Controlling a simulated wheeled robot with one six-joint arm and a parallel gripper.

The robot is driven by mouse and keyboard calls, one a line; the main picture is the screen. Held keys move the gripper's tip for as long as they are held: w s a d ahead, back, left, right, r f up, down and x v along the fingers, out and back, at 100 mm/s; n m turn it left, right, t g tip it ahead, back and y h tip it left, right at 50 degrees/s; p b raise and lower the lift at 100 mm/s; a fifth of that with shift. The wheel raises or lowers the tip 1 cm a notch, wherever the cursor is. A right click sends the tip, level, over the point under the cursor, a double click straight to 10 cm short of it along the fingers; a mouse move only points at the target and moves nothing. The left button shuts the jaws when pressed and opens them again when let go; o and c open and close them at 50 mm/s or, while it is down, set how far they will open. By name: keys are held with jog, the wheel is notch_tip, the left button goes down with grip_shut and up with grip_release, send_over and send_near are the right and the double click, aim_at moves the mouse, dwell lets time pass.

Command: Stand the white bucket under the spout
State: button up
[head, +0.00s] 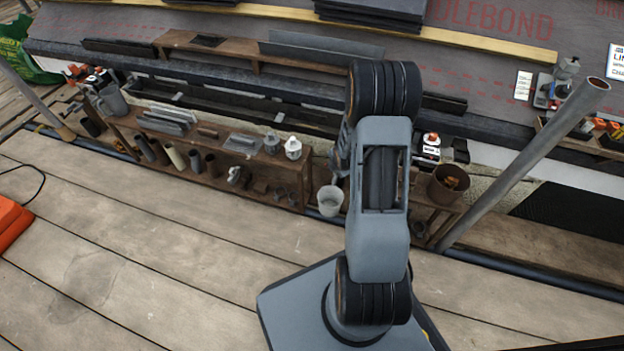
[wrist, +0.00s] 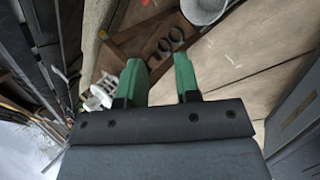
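The white bucket (head: 330,200) stands upright on the deck at the right end of the low wooden shelf, just left of my arm in the head view. Part of it also shows at the top edge of the wrist view (wrist: 203,9). My gripper (wrist: 161,75) has two green fingers held apart with nothing between them. The bucket lies beyond the fingertips and a little to the right in the wrist view, apart from them. In the head view my arm mostly hides the gripper. I cannot clearly make out a spout; a dark gutter (head: 225,98) runs behind the shelf.
The low wooden shelf (head: 305,172) holds pipe pieces, fittings and tools. A brown pot (head: 447,185) sits on a stand right of my arm. A slanted grey pole (head: 525,165) rises at the right. The plank deck (head: 130,240) at the front left is mostly clear.

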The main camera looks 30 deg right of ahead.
jog(key=s+a+r+m+g, duration=0.1)
jog(key=s+a+r+m, duration=0.1)
jog(key=a+r+m, duration=0.4)
jog(key=s+a+r+m, duration=0.2)
jog(key=a+r+m, duration=0.15)
jog(key=r, duration=0.45)
jog(key=s+a+r+m+g+y, duration=0.2)
jog(key=s+a+r+m, duration=0.6)
jog(key=s, duration=0.5)
jog(key=shift+a+r+m, duration=0.4)
jog(key=shift+a+m, duration=0.15)
jog(key=shift+a, duration=0.3)
jog(key=shift+s, duration=0.1)
jog(key=s+a+r+g+y+p, duration=0.1)
jog(key=a+r+p, duration=0.3)
jog(key=r+p, duration=1)
jog(key=s+a+r+y+p, duration=0.1)
jog(key=a+r+p, duration=0.2)
jog(key=r+p, duration=1.15)
jog(key=w+d+r+t+h+p, duration=0.1)
jog(key=d+r+p, duration=0.5)
jog(key=r+p, duration=0.2)
notch_tip(320, 180, up, 2)
jog(key=shift+w+d+r+t+h, duration=0.2)
jog(key=shift+w+d+t+h, duration=0.1)
jog(key=shift+w+d+h, duration=0.1)
